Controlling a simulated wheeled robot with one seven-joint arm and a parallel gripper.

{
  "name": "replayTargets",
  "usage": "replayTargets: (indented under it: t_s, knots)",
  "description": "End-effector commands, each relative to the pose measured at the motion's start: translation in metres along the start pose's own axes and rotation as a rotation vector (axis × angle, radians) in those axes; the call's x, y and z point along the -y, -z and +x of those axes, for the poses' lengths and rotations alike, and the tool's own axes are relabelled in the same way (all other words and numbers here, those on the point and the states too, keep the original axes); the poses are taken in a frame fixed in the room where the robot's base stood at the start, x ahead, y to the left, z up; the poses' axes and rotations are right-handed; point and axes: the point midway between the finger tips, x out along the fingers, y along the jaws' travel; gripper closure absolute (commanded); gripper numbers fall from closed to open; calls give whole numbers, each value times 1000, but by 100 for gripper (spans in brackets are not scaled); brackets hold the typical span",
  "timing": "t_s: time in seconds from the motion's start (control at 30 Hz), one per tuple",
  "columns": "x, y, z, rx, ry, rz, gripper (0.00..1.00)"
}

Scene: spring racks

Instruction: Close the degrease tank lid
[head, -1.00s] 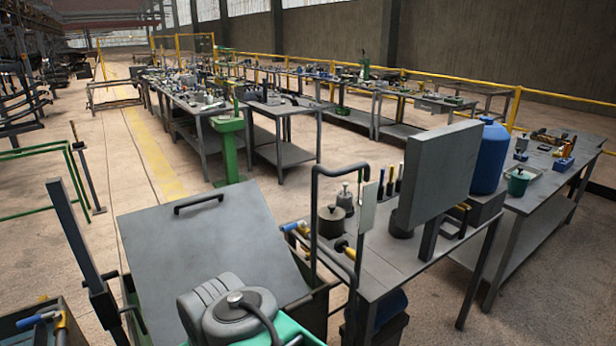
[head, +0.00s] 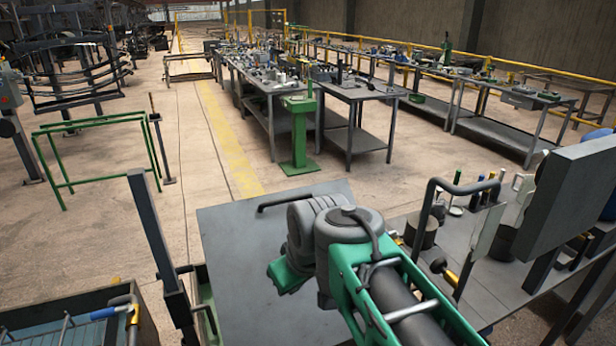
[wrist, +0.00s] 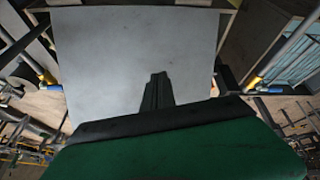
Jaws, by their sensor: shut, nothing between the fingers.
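The degrease tank lid (head: 245,250) is a flat grey panel with a dark bar handle (head: 285,201) near its far edge. It appears tilted over the tank, but the exact angle is hard to tell. The tank's wall (head: 207,300) shows at the lid's left. My green and grey arm covers the lid's right part in the head view, and my fingers are hidden there. In the wrist view the lid (wrist: 105,60) fills the upper middle. My gripper (wrist: 157,80) is shut and empty in front of it; contact cannot be told.
A neighbouring tank (head: 75,310) with blue and yellow handled items is at lower left, beside a dark post (head: 155,230). A bent dark pipe (head: 430,210) and a bench (head: 470,255) with tools and a grey panel stand at right. Floor beyond the lid is open.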

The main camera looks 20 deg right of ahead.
Motion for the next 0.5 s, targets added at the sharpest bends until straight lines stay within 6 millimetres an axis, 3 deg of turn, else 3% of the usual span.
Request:
replayTargets:
  t_s: [0.1, 0.2, 0.3, 0.4, 0.5]
  knots:
    - [-52, 83, -19, -63, -12, -338, 100]
    - [-106, 143, -32, -111, -53, -680, 100]
    - [-161, 180, -40, -132, -110, -979, 100]
    - [-200, 198, -43, -134, -159, -1190, 100]
    - [-220, 205, -46, -130, -186, -1302, 100]
